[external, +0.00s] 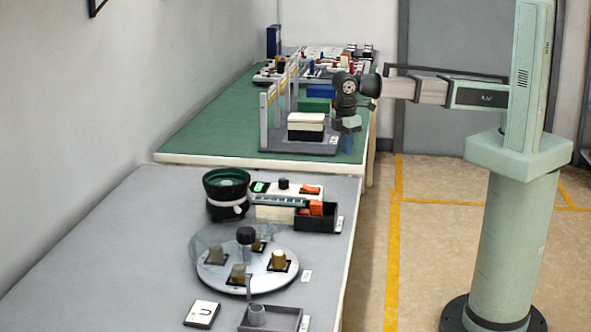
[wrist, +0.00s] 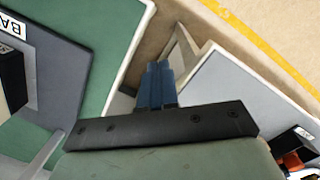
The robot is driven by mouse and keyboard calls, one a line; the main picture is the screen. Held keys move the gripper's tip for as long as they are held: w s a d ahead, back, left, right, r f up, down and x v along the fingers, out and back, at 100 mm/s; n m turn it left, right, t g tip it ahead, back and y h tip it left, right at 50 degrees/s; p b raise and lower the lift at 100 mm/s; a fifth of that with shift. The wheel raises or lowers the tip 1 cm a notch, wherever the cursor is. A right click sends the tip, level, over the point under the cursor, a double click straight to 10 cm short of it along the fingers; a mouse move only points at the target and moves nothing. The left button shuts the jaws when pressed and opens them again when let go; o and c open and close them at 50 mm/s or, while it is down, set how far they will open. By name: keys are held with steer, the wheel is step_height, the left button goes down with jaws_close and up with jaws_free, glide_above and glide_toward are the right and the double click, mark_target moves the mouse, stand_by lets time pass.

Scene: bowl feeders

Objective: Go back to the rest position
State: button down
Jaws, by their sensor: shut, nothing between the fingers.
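My gripper (external: 347,143) hangs from the arm's wrist in the external view, over the right edge of the green-topped table (external: 215,128). Its blue fingers point down. In the wrist view my gripper (wrist: 157,68) shows two blue fingers side by side, shut, with nothing between them. Below the fingertips lies the gap between the green table and the grey table (wrist: 235,95).
The grey table (external: 110,245) in front holds a black bowl feeder (external: 227,195), a round turntable (external: 240,282) and an open dark tray (external: 317,222) with orange parts. A grey rack (external: 275,120) stands near my gripper. The floor (external: 430,240) beside the tables is clear.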

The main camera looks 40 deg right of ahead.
steer(key=w+d+f+h, duration=0.1)
steer(key=w+d+f, duration=0.25)
steer(key=d, duration=0.75)
steer(key=w+d+f, duration=0.3)
steer(key=d+f, duration=0.1)
steer(key=d, duration=0.7)
steer(key=w+d+f+m+g, duration=0.2)
steer(key=w+d+f+m, duration=0.1)
steer(key=d+f, duration=0.55)
steer(key=w+d+f+m+g, duration=0.1)
steer(key=w+d+f+m, duration=0.2)
steer(key=d+f, duration=0.6)
steer(key=s+d+f+m+g+y, duration=0.1)
steer(key=s+d+f+m+g, duration=0.1)
steer(key=s+d+f+m, duration=0.3)
steer(key=s+d+f+m+g+y, duration=0.1)
steer(key=s+d+f+m+g, duration=0.1)
steer(key=s+d+f+m, duration=0.4)
steer(key=s+d+f, duration=0.5)
steer(key=d+f, duration=0.4)
steer(key=d, duration=0.4)
steer(key=shift+s, duration=0.2)
steer(key=shift+r, duration=0.1)
